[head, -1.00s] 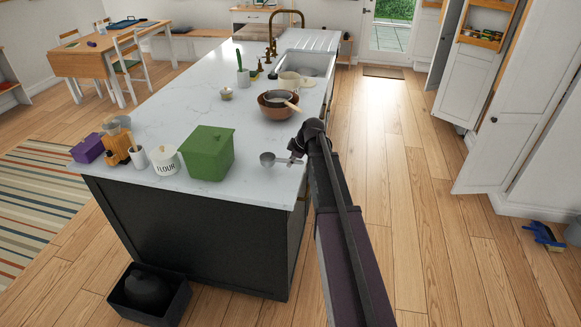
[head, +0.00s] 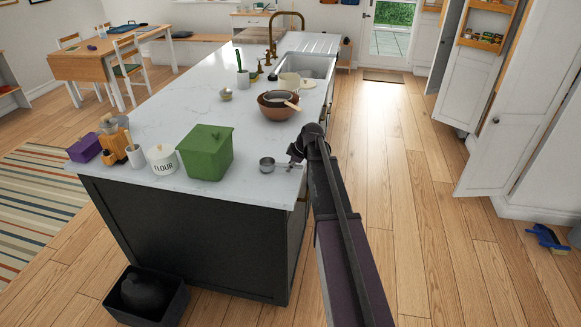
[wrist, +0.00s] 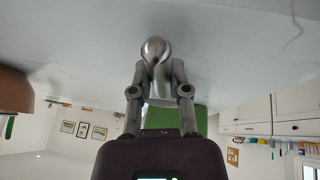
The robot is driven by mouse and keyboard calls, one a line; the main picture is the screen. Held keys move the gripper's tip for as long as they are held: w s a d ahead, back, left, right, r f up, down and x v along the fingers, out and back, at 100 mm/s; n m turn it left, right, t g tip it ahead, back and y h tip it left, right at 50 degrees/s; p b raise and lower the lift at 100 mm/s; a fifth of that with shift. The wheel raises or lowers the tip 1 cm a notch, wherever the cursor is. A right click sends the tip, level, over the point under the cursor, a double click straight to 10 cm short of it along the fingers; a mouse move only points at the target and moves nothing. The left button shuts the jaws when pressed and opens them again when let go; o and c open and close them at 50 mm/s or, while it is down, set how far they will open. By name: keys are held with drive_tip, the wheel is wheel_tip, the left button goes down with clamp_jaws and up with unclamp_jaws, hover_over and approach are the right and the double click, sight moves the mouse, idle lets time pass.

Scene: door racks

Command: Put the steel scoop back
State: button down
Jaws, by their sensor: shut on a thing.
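The steel scoop (head: 267,164) shows in the head view at the right part of the island's near end, just right of the green bin. My gripper (head: 297,152) is to its right and shut on its handle. In the wrist view the scoop's shiny round bowl (wrist: 155,49) sticks out between the two fingertips (wrist: 159,75). The scoop is close to the white worktop; I cannot tell whether it touches it. The white flour canister (head: 162,159) stands left of the green bin (head: 206,153).
Copper and wooden bowls (head: 279,107) stand farther back near the sink. A wooden block with utensils (head: 115,143) and a purple box (head: 84,147) stand at the left end. A black crate (head: 146,297) is on the floor.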

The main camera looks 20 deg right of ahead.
drive_tip(key=shift+f, duration=0.15)
drive_tip(key=c, duration=0.6)
unclamp_jaws()
drive_tip(key=shift+r, duration=0.2)
drive_tip(key=p+v, duration=0.3)
drive_tip(key=shift+s+r, duration=0.1)
drive_tip(key=shift+r, duration=0.3)
drive_tip(key=p+v, duration=0.7)
drive_tip(key=v, duration=0.1)
drive_tip(key=shift+d+p, duration=0.15)
drive_tip(key=shift+p, duration=0.2)
drive_tip(key=shift+s, duration=0.1)
